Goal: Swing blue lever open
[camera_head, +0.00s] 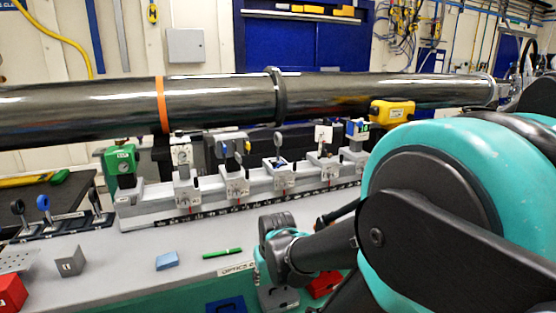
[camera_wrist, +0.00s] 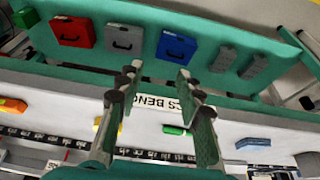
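A small upright blue piece with a ringed top (camera_head: 43,203), which looks like the blue lever, stands on a dark base strip at the far left of the bench in the head view. Black ringed pieces stand on either side of it. I cannot tell its hinge or how far it is swung. It cannot be made out in the wrist view. My gripper (camera_wrist: 157,75) is open and empty in the wrist view, its two fingers apart over the bench's front edge. In the head view my wrist is over the right front of the bench, well right of the blue piece.
A dark beam pipe (camera_head: 220,100) crosses above a rail (camera_head: 250,195) carrying several optics mounts. A blue block (camera_head: 167,261), green marker (camera_head: 222,252) and grey block (camera_head: 70,262) lie on the bench. Red, grey and blue cases (camera_wrist: 177,46) sit on a green shelf.

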